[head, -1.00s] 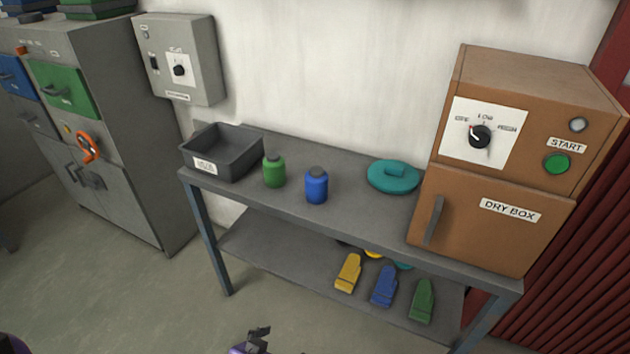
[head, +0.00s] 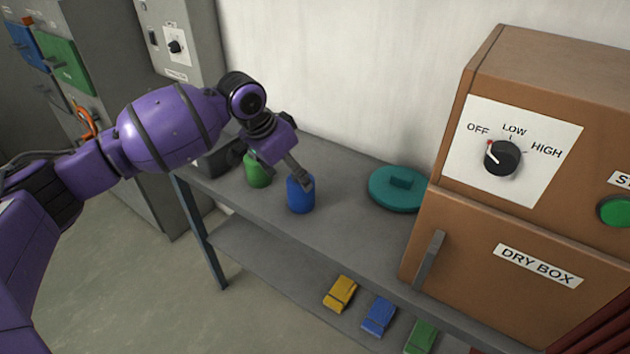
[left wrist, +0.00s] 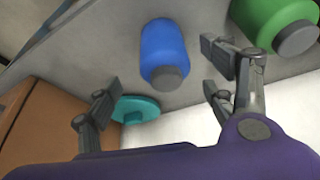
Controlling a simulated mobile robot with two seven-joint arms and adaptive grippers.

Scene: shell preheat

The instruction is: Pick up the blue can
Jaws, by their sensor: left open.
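The blue can (head: 300,196) stands upright on the grey shelf top; it also shows in the left wrist view (left wrist: 163,50). My left gripper (head: 303,181) is at the can in the head view, partly in front of its upper part. In the left wrist view, the gripper's fingers (left wrist: 160,68) are spread apart, with the can between and beyond them. Nothing is held. I cannot tell whether a finger touches the can. My right gripper does not show.
A green can (head: 257,171) stands left of the blue can, close to one finger in the left wrist view. A teal lid (head: 383,199) lies to the right. The brown dry box (head: 425,215) stands at the right end. A dark bin (head: 215,160) is partly hidden behind my arm.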

